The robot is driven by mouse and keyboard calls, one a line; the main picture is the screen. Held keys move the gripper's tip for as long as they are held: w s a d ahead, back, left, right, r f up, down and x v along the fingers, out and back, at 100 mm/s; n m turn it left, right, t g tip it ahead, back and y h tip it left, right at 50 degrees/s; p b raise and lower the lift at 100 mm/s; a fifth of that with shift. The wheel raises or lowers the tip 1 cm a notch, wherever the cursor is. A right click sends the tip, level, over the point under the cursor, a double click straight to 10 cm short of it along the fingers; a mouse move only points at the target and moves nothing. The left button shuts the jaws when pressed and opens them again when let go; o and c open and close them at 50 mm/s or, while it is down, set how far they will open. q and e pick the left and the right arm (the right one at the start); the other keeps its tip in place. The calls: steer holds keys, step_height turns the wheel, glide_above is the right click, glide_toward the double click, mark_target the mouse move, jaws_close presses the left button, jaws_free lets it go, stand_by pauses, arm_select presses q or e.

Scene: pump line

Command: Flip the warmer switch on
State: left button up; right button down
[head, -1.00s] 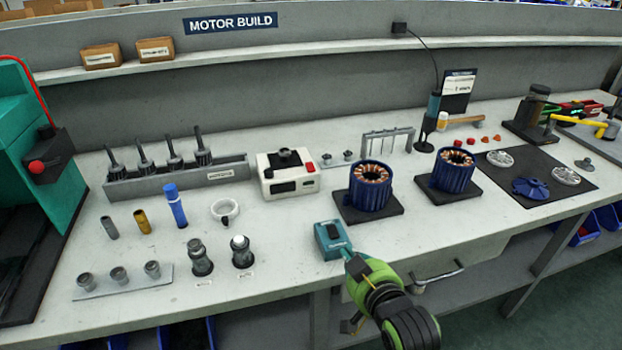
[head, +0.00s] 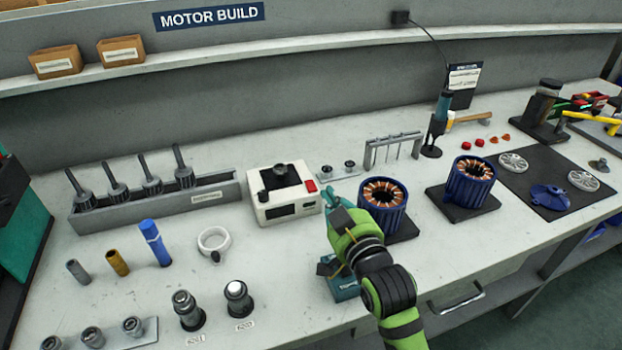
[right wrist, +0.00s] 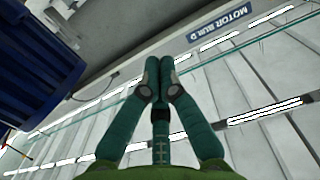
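The warmer is a white box (head: 272,208) with a black knob on top, near the middle of the bench in the head view. Its red switch (head: 311,186) is on the top right corner; I cannot tell its position. My right gripper (head: 332,199) is just right of the warmer, close to the switch and apart from it as far as I can tell. In the right wrist view its teal fingertips (right wrist: 160,80) meet with nothing between them. My left gripper is not in view.
A blue stator (head: 385,201) stands close to the right of my gripper. A teal box (head: 343,287) is partly hidden under my right arm. A white ring (head: 214,240) lies left of the warmer, and a grey rack (head: 155,205) of rotors stands behind it.

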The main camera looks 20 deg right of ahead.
glide_above(312, 191)
steer(key=s, duration=0.1)
steer(key=f, duration=0.3)
steer(key=shift+w+p, duration=0.35)
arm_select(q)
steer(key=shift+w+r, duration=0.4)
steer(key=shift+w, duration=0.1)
arm_select(e)
steer(key=shift+w+f, duration=0.15)
steer(key=shift+f, duration=0.65)
